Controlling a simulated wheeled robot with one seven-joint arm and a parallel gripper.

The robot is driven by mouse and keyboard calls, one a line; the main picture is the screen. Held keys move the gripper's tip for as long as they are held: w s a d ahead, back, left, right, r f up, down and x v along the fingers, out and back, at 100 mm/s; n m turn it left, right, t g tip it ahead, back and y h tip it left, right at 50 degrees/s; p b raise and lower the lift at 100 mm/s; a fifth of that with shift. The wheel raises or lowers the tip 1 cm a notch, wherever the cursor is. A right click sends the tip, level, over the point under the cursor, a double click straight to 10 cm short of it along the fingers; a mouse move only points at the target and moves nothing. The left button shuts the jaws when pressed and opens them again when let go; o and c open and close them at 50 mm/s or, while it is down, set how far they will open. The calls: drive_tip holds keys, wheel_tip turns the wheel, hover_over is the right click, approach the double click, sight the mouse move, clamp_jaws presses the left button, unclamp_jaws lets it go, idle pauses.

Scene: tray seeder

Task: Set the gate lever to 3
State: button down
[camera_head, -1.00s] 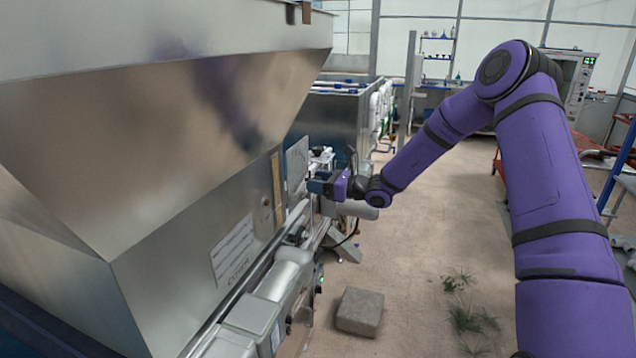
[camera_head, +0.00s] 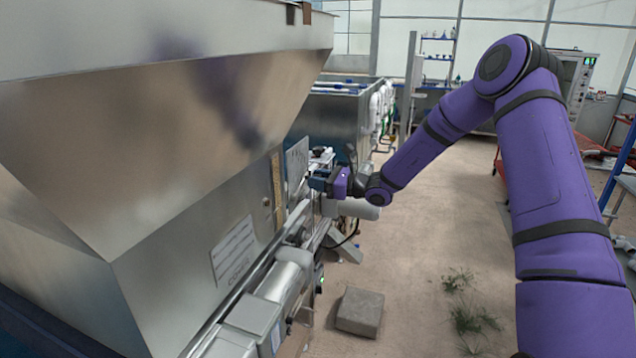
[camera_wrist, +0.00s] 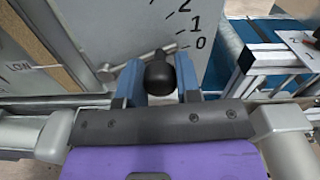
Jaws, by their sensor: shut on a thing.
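The gate lever ends in a round black knob (camera_wrist: 160,76). In the wrist view the knob sits between the two blue fingers of my gripper (camera_wrist: 160,84), which is shut on it. The thin metal lever arm (camera_wrist: 137,60) runs behind the knob and points close to the 0 mark. The pale scale plate (camera_wrist: 218,50) shows 0, 1 and 2 going upward; the 3 is out of this view. In the head view my gripper (camera_head: 318,183) is at the plate (camera_head: 297,163) on the machine's side, and the knob is too hidden to see.
The large metal hopper (camera_head: 160,130) fills the left. A rail and grey motor housing (camera_head: 285,277) run below the plate. A grey block (camera_head: 360,311) lies on the floor.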

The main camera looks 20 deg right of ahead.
drive_tip(key=n, duration=0.1)
drive_tip(key=r+n, duration=0.1)
drive_tip(key=shift+s+a+r+n, duration=0.25)
drive_tip(key=shift+s+r+n, duration=0.1)
drive_tip(key=shift+s+n, duration=0.05)
drive_tip(key=shift+s+a+r+n, duration=0.2)
drive_tip(key=shift+r+n, duration=0.1)
drive_tip(key=shift+n, duration=0.3)
drive_tip(key=shift+s+a+r+n, duration=0.1)
drive_tip(key=shift+s+r+n, duration=0.15)
drive_tip(key=shift+n, duration=0.35)
drive_tip(key=c, duration=0.8)
unclamp_jaws()
drive_tip(key=v, duration=1)
drive_tip(key=shift+s+d, duration=0.25)
drive_tip(key=shift+d, duration=0.05)
